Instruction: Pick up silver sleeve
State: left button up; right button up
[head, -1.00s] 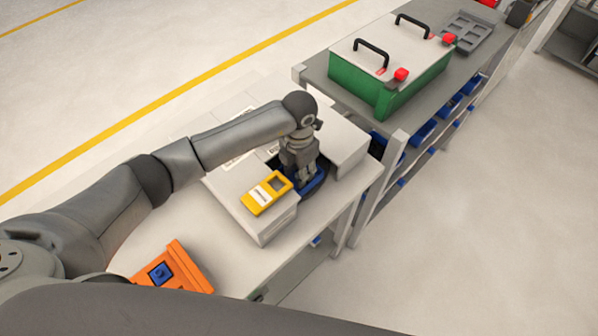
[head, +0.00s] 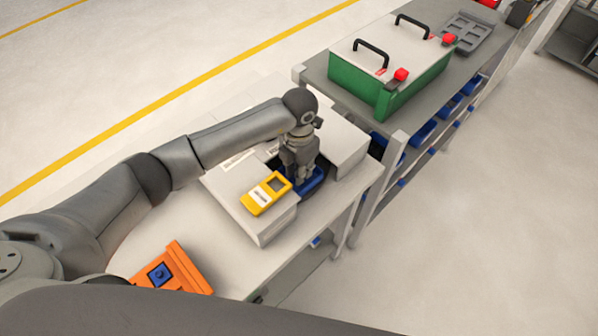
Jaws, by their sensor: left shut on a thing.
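My left gripper (head: 300,178) points down over a blue bin (head: 318,182) that sits between white boxes on the table. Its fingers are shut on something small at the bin. The silver sleeve itself cannot be made out; the fingers and the bin wall hide what is held. My right gripper is not in view.
A yellow handheld device (head: 266,193) lies on the white box (head: 262,224) left of the bin. An orange fixture (head: 178,268) sits at the table's near end. A green case (head: 385,82) stands on the grey bench behind. Another white box (head: 343,145) flanks the bin.

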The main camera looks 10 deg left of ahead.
pick_arm(q)
jog(key=d+r+b, duration=0.1)
jog(key=r, duration=0.1)
jog(key=d+r+b, duration=0.1)
jog(key=d+r, duration=0.1)
jog(key=s+d+r+b, duration=0.1)
jog(key=r, duration=0.2)
jog(key=shift+d, duration=0.3)
jog(key=s+d+r+b, duration=0.2)
jog(key=d+r+b, duration=0.1)
jog(key=d, duration=0.6)
jog(key=shift+s+r+b, duration=0.2)
jog(key=shift+r+b, duration=0.15)
jog(key=shift+r, duration=0.55)
